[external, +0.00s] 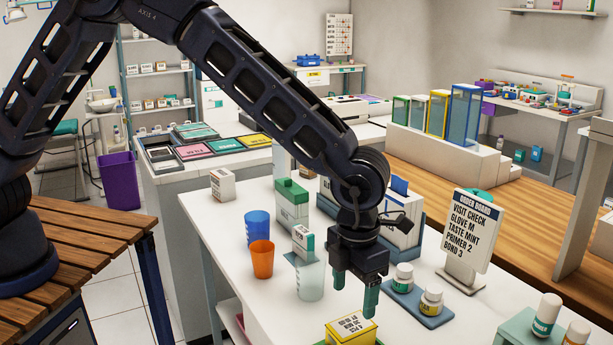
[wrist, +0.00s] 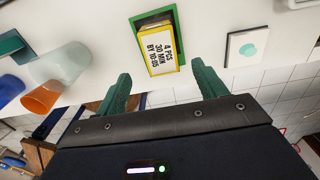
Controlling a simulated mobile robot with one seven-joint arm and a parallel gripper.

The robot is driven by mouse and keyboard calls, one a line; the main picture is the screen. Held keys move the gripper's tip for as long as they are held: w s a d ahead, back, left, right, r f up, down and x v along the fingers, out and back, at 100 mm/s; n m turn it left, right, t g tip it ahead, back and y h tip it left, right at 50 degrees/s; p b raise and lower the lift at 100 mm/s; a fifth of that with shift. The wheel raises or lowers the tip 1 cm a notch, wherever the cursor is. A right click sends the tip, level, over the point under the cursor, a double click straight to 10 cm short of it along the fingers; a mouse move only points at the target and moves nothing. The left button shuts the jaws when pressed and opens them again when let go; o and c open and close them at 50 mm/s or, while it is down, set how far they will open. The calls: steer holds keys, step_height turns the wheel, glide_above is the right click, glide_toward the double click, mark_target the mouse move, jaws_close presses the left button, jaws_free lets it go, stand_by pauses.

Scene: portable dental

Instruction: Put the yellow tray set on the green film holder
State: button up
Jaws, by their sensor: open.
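The yellow tray set (external: 350,329), a small yellow box with a white label on top, sits at the near edge of the white counter, cut by the frame's bottom. In the wrist view the yellow box (wrist: 158,47) lies just beyond the fingertips; its label reads "4 PCS 30 MIN BY 10:05". My gripper (external: 354,297) is open, pointing down above and beside the box, holding nothing. In the wrist view the gripper's (wrist: 164,78) green fingers are spread apart.
A blue cup (external: 257,226), an orange cup (external: 262,260) and a clear beaker (external: 310,280) stand left of my gripper. Two jars sit on a blue tray (external: 421,308) to the right. An order board sign (external: 471,231) stands behind them.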

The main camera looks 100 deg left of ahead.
steer(key=s+d+r+n+t, duration=0.1)
steer(key=s+r+n, duration=0.3)
steer(key=r, duration=0.5)
steer(key=s+d+r+n, duration=0.2)
steer(key=s+r, duration=0.4)
steer(key=r, duration=0.3)
steer(key=s+d+r+n+t, duration=0.1)
steer(key=s+r+n, duration=0.7)
steer(key=s, duration=0.7)
steer(key=s+d+r+n+t, duration=0.1)
steer(key=s+n, duration=0.5)
steer(key=s, duration=0.8)
steer(key=s+d+r+n+t, duration=0.1)
steer(key=s+n, duration=0.6)
steer(key=s, duration=0.8)
steer(key=shift+s+t, duration=0.15)
steer(key=shift+t, duration=0.15)
